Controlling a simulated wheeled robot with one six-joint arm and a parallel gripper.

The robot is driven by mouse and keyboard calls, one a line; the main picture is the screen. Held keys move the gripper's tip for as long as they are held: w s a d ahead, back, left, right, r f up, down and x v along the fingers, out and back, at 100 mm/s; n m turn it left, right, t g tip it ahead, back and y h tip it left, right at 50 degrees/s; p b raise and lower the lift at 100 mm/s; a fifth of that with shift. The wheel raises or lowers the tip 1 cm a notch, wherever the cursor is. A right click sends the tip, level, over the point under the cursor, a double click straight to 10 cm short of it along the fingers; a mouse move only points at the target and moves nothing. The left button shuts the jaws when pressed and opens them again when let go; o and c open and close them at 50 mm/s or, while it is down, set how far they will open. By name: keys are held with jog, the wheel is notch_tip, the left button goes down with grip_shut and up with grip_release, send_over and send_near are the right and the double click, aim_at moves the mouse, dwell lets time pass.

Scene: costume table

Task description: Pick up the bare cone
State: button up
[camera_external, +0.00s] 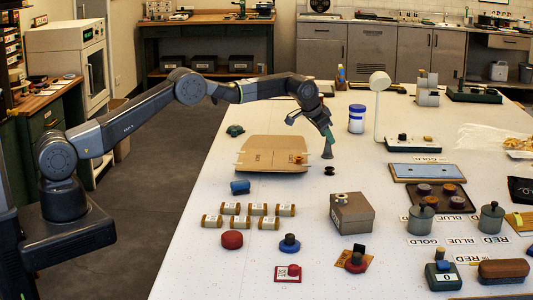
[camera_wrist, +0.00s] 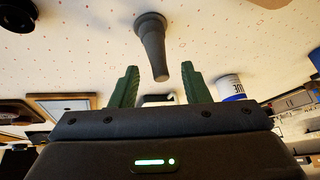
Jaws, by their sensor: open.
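The bare cone (camera_external: 328,151) is dark grey and stands upright on the white table, wide base down, with nothing on it. My gripper (camera_external: 326,134) is just above it, pointing down at a tilt. In the wrist view the picture is turned over: the cone (camera_wrist: 152,45) has its base at the top and its narrow tip towards my gripper (camera_wrist: 158,72). The two green fingers are apart, and the tip appears in the gap between them. I cannot tell whether the tip is inside the fingers or just beyond. Nothing is held.
A small black spool (camera_external: 329,171) stands close in front of the cone. A flattened cardboard piece (camera_external: 262,151) lies to the left. A white jar with blue bands (camera_external: 356,119) stands behind right, and a grey-brown box (camera_external: 351,213) in front. Table around the cone's right is bare.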

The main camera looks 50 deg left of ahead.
grip_shut()
jog(key=shift+r, duration=0.1)
dwell(0.3)
